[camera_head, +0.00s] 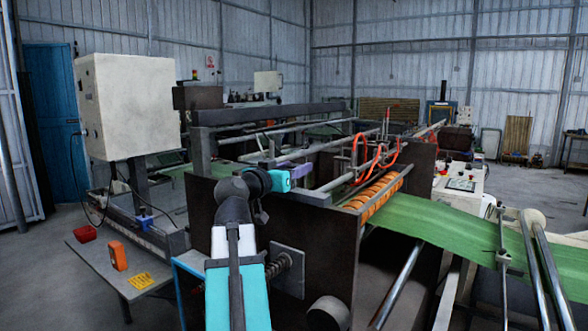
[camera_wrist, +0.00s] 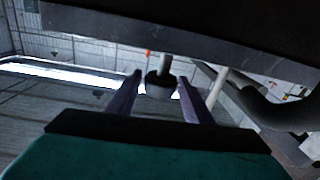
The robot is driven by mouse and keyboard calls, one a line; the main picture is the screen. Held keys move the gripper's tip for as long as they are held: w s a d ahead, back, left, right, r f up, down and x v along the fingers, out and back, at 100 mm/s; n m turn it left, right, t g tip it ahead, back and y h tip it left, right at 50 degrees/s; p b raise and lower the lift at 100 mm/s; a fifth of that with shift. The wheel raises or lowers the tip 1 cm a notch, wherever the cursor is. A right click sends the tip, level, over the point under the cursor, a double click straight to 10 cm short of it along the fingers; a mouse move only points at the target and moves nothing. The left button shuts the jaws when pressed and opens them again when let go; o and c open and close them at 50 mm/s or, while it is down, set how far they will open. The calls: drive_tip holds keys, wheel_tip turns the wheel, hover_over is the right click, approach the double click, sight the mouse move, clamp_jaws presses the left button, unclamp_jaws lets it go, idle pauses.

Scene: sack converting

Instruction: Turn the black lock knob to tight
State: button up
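The black lock knob (camera_wrist: 159,82) shows in the wrist view on the end of a pale stem, below a dark beam. It appears between the two purple fingers of my gripper (camera_wrist: 160,79), with a narrow gap on either side. My gripper is open. I cannot tell whether the knob is level with the fingertips or beyond them. In the head view my gripper (camera_head: 301,170) is at the near side of the machine frame, its fingers pointing right. I cannot make out the knob there.
A dark beam (camera_wrist: 190,38) crosses close above the fingers in the wrist view. A thick dark curved part (camera_wrist: 275,108) is at right. In the head view, orange rollers (camera_head: 378,195) and a green sheet (camera_head: 470,232) lie right of my gripper.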

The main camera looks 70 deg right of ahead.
drive_tip(key=c, duration=0.8)
drive_tip(key=m+g+b, duration=0.1)
drive_tip(key=b, duration=0.1)
drive_tip(key=g+y+b, duration=0.1)
drive_tip(key=g+b, duration=0.1)
drive_tip(key=b, duration=0.1)
drive_tip(key=shift+w+d+f+m, duration=0.1)
drive_tip(key=shift+f+m, duration=0.1)
drive_tip(key=shift+m, duration=0.2)
drive_tip(key=shift+m+g+b, duration=0.3)
drive_tip(key=shift+b, duration=0.1)
drive_tip(key=m+g+y+b, duration=0.1)
drive_tip(key=m+g+b, duration=0.1)
drive_tip(key=g+b, duration=0.1)
drive_tip(key=shift+r+y, duration=0.1)
drive_tip(key=shift+y, duration=0.3)
drive_tip(key=shift+m+g+y+b, duration=1.9)
drive_tip(key=shift+g+y+b, duration=0.1)
drive_tip(key=shift+g+y, duration=0.1)
drive_tip(key=shift+r+m+g+y+b, duration=0.1)
drive_tip(key=shift+m+g+y+b, duration=0.4)
drive_tip(key=shift+m+g+y, duration=0.65)
drive_tip(key=shift+y, duration=0.65)
